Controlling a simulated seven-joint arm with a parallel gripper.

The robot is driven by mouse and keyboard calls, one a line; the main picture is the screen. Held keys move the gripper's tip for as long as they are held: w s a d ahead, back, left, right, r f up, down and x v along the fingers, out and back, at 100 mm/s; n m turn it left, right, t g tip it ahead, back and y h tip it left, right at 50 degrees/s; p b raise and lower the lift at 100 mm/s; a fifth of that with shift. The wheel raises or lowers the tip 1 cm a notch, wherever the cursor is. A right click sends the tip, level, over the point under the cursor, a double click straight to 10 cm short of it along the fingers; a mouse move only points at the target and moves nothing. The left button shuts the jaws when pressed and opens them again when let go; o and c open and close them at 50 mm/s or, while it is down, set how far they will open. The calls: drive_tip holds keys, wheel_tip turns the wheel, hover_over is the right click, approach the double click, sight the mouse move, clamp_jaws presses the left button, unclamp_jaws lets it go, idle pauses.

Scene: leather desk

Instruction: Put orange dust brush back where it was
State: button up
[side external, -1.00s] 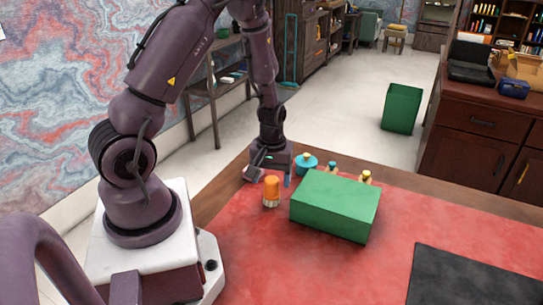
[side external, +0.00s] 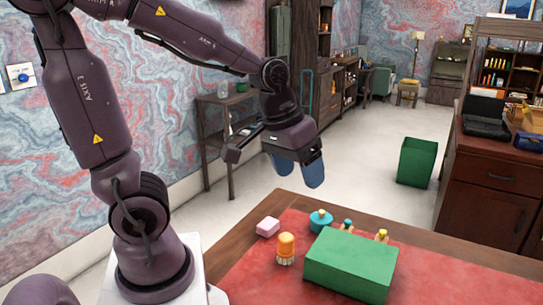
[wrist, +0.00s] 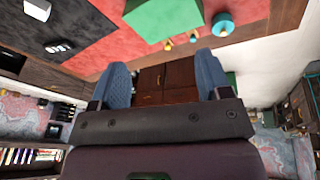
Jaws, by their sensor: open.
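The orange dust brush (side external: 286,249) stands upright on the red desk mat (side external: 262,277), left of the green box (side external: 350,265). My gripper (side external: 297,176) is raised in the air above and beyond the back edge of the desk, apart from the brush. Its blue fingers are spread and empty; they also show in the wrist view (wrist: 163,78). I cannot make out the brush in the wrist view.
The mat in front of the brush is clear. A wooden cabinet (side external: 487,205) stands at the right.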

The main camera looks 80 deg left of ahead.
drive_tip(key=s+d+r+m+t, duration=0.2)
drive_tip(key=s+d+r+m, duration=0.2)
drive_tip(key=s+r, duration=0.1)
drive_tip(key=shift+s+d+r+m, duration=0.2)
drive_tip(key=shift+s+r+m, duration=0.1)
drive_tip(key=shift+s, duration=0.25)
